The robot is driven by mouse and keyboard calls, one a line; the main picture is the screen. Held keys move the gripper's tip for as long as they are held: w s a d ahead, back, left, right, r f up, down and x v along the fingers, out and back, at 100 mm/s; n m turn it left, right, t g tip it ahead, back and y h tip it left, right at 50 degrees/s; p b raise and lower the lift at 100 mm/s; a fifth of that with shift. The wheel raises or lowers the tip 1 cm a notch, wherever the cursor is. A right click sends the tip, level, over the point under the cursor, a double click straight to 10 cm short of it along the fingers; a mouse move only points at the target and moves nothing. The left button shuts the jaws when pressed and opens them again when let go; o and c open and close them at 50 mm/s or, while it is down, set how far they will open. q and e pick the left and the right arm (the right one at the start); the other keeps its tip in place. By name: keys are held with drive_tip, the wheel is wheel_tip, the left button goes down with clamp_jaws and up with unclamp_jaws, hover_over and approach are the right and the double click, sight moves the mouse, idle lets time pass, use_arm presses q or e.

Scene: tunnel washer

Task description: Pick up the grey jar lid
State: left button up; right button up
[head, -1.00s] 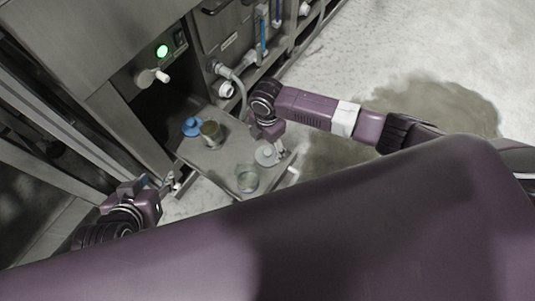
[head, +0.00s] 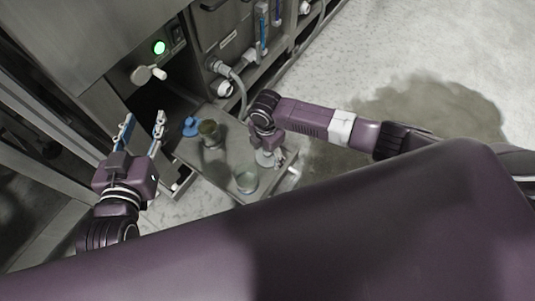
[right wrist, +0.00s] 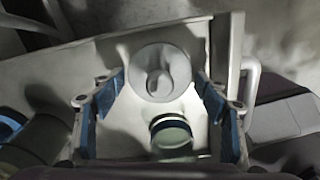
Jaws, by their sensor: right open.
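The grey jar lid (head: 263,159), a round disc with a raised knob, lies on the metal shelf (head: 224,169), partly hidden by my right gripper (head: 273,154) in the head view. In the right wrist view the lid (right wrist: 177,75) shows whole, between and beyond the open blue-padded fingers of the right gripper (right wrist: 160,84). Nothing is held there; I cannot tell the height left above the lid. My left gripper (head: 142,122) is open and empty, left of the shelf, with its fingers pointing up the picture.
An open glass jar (head: 246,181) stands close to the lid. A brownish jar (head: 209,134) and a blue lid (head: 191,126) sit at the shelf's far left. The washer panel with a green light (head: 158,47) and a grey hose (head: 240,88) rise behind.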

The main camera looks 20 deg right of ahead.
drive_tip(key=shift+c, duration=0.5)
drive_tip(key=c, duration=0.5)
drive_tip(key=shift+r, duration=0.15)
